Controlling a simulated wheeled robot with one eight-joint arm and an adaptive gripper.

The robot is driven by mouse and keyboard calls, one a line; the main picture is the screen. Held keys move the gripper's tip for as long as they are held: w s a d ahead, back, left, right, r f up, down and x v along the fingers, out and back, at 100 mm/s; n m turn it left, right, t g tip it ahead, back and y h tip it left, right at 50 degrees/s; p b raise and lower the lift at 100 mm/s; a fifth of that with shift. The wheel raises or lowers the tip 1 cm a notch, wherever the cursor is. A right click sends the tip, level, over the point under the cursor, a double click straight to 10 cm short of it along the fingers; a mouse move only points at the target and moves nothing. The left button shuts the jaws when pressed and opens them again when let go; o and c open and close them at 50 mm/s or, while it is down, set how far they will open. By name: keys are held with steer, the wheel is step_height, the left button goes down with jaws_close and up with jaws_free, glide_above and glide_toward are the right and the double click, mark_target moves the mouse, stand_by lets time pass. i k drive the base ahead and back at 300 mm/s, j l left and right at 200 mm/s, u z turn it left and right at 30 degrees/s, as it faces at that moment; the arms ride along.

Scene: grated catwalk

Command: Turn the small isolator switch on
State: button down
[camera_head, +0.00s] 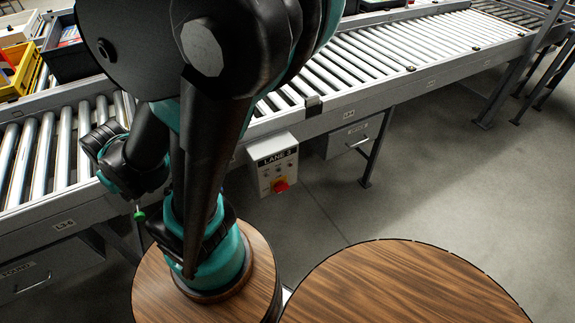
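A pale control box (259,151) labelled "LANE 3" hangs on the near side of the roller conveyor, right of my arm.
The roller conveyor (370,50) runs from lower left to upper right. A green knob (140,216) hangs on a thin cord at its left edge. A yellow crate (22,78) and dark bin (72,62) stand upper left. The floor (430,180) at right is clear.

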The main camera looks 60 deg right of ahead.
mark_target(280, 186)
steer(key=z, duration=1.95)
steer(key=k+l+z, duration=0.1)
steer(key=k+l, duration=0.75)
steer(key=l, duration=0.2)
steer(key=j+z, duration=0.05)
